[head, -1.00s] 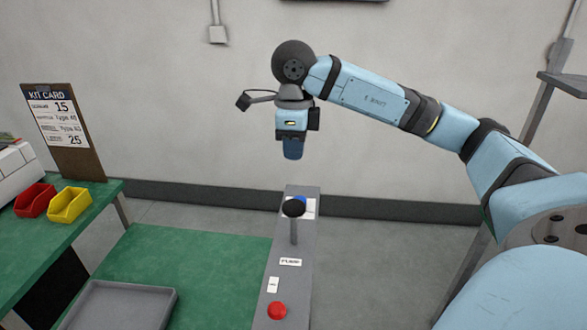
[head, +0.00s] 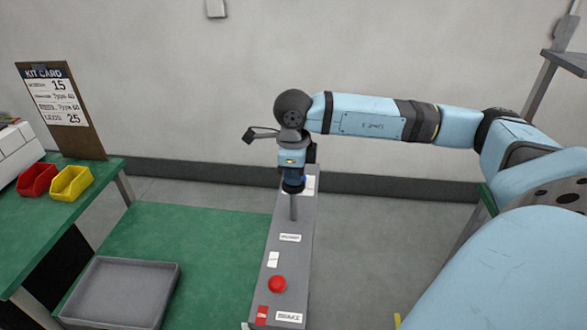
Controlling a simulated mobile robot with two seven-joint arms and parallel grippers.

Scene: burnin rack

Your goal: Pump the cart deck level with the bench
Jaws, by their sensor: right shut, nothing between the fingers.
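The cart deck (head: 180,228) is a green surface in the middle of the head view, lower than the green bench (head: 98,178) at the left. A grey panel (head: 268,262) runs along the deck's right side. It carries a pump lever (head: 293,208) with a grey shaft, a small label and a red button (head: 277,284). My right gripper (head: 292,186) points down at the top of the lever and is shut. It hides the lever's black knob, and I cannot tell whether it touches it. My left gripper is not in view.
A grey tray (head: 170,296) lies on the deck at the front. On the bench stand a red bin (head: 37,180), a yellow bin (head: 71,183) and a kit card (head: 60,108). A grey shelf (head: 568,60) stands at the right. Floor behind the deck is clear.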

